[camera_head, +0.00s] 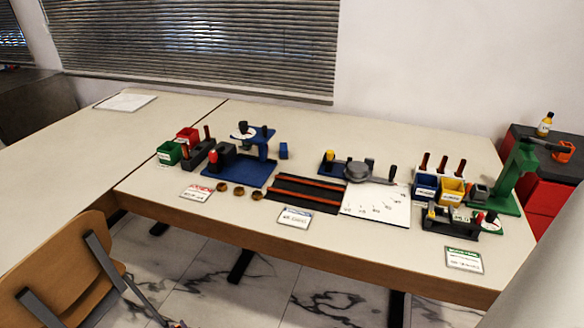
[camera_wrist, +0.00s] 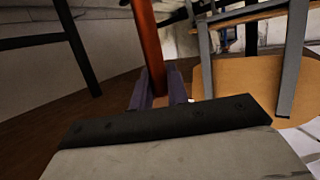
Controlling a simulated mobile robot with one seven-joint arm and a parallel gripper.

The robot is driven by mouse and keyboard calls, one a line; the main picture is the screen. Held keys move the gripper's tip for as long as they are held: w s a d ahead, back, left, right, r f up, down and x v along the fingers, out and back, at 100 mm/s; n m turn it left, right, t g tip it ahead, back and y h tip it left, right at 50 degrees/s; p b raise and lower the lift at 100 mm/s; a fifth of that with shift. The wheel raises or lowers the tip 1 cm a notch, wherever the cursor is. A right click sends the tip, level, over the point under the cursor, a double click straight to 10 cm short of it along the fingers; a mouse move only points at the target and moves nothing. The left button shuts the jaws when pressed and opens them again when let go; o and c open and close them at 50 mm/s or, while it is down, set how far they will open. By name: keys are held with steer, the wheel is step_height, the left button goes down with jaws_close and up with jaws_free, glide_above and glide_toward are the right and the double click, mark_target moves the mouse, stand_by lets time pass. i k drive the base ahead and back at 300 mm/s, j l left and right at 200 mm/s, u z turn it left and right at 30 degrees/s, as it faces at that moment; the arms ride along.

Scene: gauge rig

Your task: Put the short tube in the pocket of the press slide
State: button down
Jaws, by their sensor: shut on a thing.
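My gripper (camera_wrist: 158,92) shows only in the wrist view, shut on a long-looking orange-red tube (camera_wrist: 150,45). The tube sticks up out of the view from between the fingers; its far end is cut off, so its true length cannot be told. A green press (camera_head: 519,172) stands at the right end of the table in the head view. A small grey block (camera_head: 479,191) sits at the press's base, perhaps its slide; its pocket cannot be made out. The held tube is away from the press.
Several dark red tubes (camera_head: 443,163) stand behind a blue bin (camera_head: 426,185) and a yellow bin (camera_head: 452,190). A black fixture (camera_head: 462,221) is in front. A blue gauge stand (camera_head: 240,172) is left. A wooden chair (camera_head: 58,268) stands before the table; it also shows in the wrist view (camera_wrist: 245,82).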

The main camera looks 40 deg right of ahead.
mark_target(477, 198)
steer(key=k+l+u, duration=0.1)
steer(key=k+l, duration=0.3)
steer(key=l, duration=0.3)
steer(key=k+l+u, duration=0.1)
steer(key=k+l, duration=0.3)
steer(key=l, duration=0.3)
steer(key=k+l+u, duration=0.15)
steer(key=k+l, duration=0.3)
steer(key=l, duration=0.2)
steer(key=k+l+u, duration=0.1)
steer(key=k+l, duration=0.4)
steer(key=l, duration=0.1)
